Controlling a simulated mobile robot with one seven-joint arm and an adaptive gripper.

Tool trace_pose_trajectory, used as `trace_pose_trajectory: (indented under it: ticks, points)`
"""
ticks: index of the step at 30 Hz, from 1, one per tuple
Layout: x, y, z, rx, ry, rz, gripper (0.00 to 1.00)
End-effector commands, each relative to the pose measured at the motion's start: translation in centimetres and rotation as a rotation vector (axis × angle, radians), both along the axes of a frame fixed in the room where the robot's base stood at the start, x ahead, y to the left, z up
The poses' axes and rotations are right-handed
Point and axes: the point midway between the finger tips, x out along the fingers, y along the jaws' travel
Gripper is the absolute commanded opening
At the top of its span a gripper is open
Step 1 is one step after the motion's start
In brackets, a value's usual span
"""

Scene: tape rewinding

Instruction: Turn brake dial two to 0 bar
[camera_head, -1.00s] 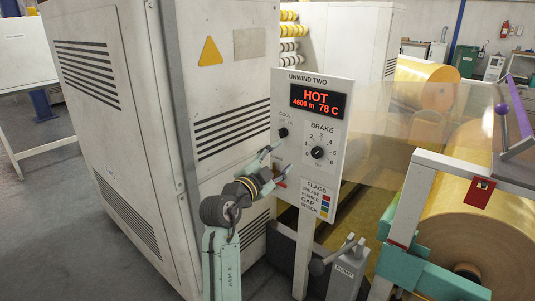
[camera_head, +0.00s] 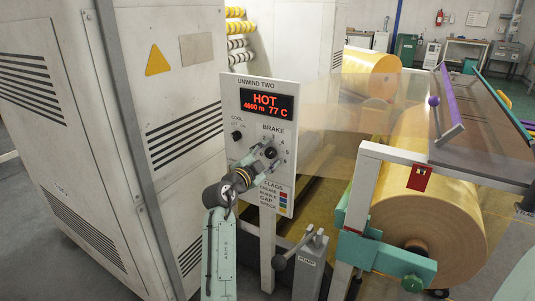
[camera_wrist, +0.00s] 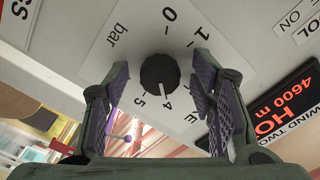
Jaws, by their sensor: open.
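The brake dial (camera_head: 270,152) is a round black knob on the white Unwind Two panel (camera_head: 287,112). In the wrist view the knob (camera_wrist: 160,76) sits in a ring of numbers from 0 to 5 marked "bar". Its white pointer line is at the 4. My gripper (camera_head: 265,156) is at the dial in the head view. In the wrist view my gripper (camera_wrist: 161,72) is open, with one purple-padded finger on each side of the knob. Gaps show between the pads and the knob.
The red display (camera_head: 267,103) reads HOT, 4600 m, 77 C. A small cool switch (camera_head: 237,135) is left of the dial, and coloured flag buttons (camera_head: 283,201) are below it. A grey pump box with a lever (camera_head: 310,264) stands lower right. A yellow roll (camera_head: 425,215) is beyond.

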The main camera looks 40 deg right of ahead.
Motion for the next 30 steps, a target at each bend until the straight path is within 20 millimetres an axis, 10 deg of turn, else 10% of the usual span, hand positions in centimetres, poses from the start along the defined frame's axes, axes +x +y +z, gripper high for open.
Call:
trace_pose_trajectory:
  ticks: [7, 30]
  points:
    - [0.06, -0.03, -0.03, -0.001, 0.0, 0.001, 0.51]
    - [0.07, 0.02, -0.03, 0.0, 0.0, 0.001, 0.03]
